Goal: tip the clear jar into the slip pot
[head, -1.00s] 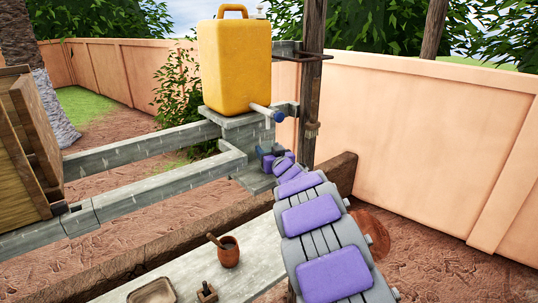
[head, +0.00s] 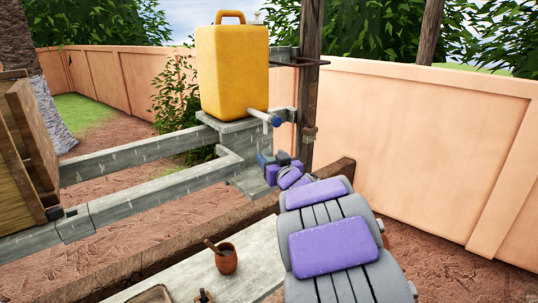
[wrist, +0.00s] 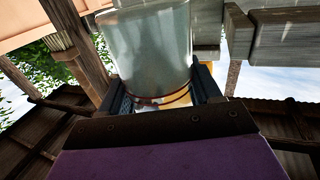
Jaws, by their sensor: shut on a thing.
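The clear jar (wrist: 150,45) fills the upper middle of the wrist view, with a thin brown band near its lower end there. My gripper (wrist: 163,88) is shut on it, a dark finger on each side. I cannot tell what is in the jar. In the head view my gripper (head: 266,160) is at the far end of my purple and grey arm, by the block ledge; the jar cannot be made out there. A small terracotta pot (head: 228,262), likely the slip pot, stands on the pale bench with a stick leaning out of it, apart from my gripper.
A yellow jerrycan (head: 232,75) with a tap stands on a block pillar, just above my gripper. A wooden post (head: 312,90) rises to its right. A tray (head: 152,295) and a small wooden thing (head: 204,296) are cut off at the bottom edge.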

